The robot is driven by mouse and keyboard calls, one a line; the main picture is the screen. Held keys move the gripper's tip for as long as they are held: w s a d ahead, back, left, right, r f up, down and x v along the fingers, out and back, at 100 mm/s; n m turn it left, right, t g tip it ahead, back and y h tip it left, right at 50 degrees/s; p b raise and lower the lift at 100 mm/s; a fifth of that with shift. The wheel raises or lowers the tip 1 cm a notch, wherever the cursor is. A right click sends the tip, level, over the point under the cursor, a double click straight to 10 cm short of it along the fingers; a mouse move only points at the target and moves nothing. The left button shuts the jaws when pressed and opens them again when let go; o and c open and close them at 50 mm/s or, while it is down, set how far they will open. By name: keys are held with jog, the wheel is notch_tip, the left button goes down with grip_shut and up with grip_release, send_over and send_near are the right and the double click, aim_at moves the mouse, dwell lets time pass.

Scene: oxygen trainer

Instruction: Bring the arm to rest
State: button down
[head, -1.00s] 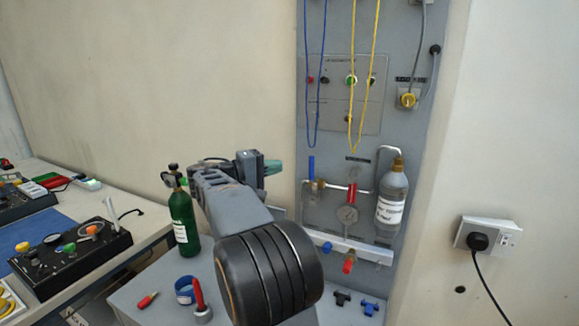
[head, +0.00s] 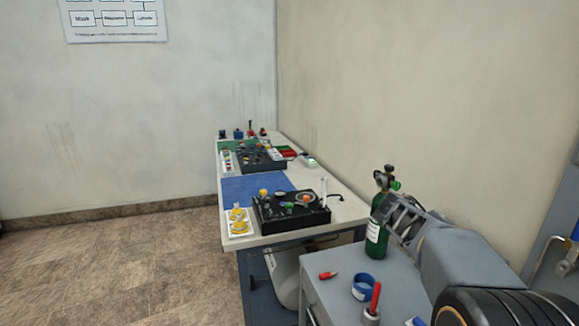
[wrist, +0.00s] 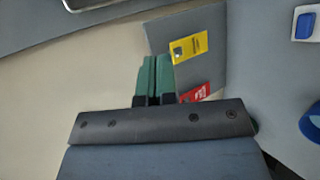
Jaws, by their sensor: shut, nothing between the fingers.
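My gripper shows in the wrist view (wrist: 153,80), with its two green fingers closed together and nothing between them. Past the fingers, a grey surface bears a yellow label (wrist: 189,46) and a red label (wrist: 194,94). In the head view my grey arm reaches in from the lower right corner, and my fingertips are not clearly seen there. The arm's far end overlaps the green gas cylinder (head: 376,240) in the picture; I cannot tell whether they touch.
A grey cabinet top (head: 335,294) holds a blue ring (head: 364,287), a red-handled tool (head: 374,299) and a small red piece (head: 328,275). A white bench (head: 262,240) with a black control box (head: 291,211) stands beyond. Open floor (head: 130,270) lies at the left.

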jog(key=s+a+f+t+y+p, duration=0.1)
jog(key=s+a+f+y, duration=0.25)
jog(key=a, duration=0.35)
jog(key=s+a+f+t+y+p, duration=0.1)
jog(key=s+a+f+t+y, duration=0.1)
jog(key=s+a+f+y, duration=0.3)
jog(key=s+a+r+t+y+p, duration=0.1)
jog(key=s+a, duration=0.4)
jog(key=a, duration=0.5)
jog(key=shift+a+r+t+y+p, duration=0.2)
jog(key=shift+r+t+y+p, duration=0.3)
jog(key=shift+y, duration=0.65)
jog(key=shift+f, duration=0.15)
